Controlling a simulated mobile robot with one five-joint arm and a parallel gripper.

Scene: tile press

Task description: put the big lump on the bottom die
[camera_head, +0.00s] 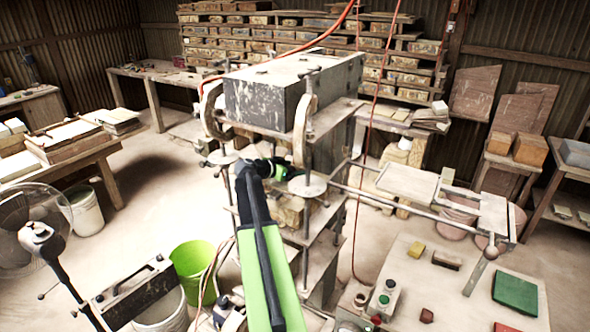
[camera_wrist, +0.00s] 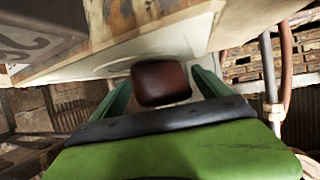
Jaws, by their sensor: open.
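A dark reddish-brown lump (camera_wrist: 162,84) shows in the wrist view between the two green fingers of my gripper (camera_wrist: 161,79). The fingers are spread, with a gap on each side of it. The lump is against the edge of a pale, flat slab (camera_wrist: 100,62) in the picture; I cannot tell whether it rests on the bottom die. In the head view my gripper (camera_head: 285,170) reaches into the press (camera_head: 292,92), below its heavy grey upper block. The lump and the bottom die are hidden there by my arm and the press.
Press posts and a side rail (camera_head: 385,197) stand close around my gripper. A lime bucket (camera_head: 192,265) stands on the floor.

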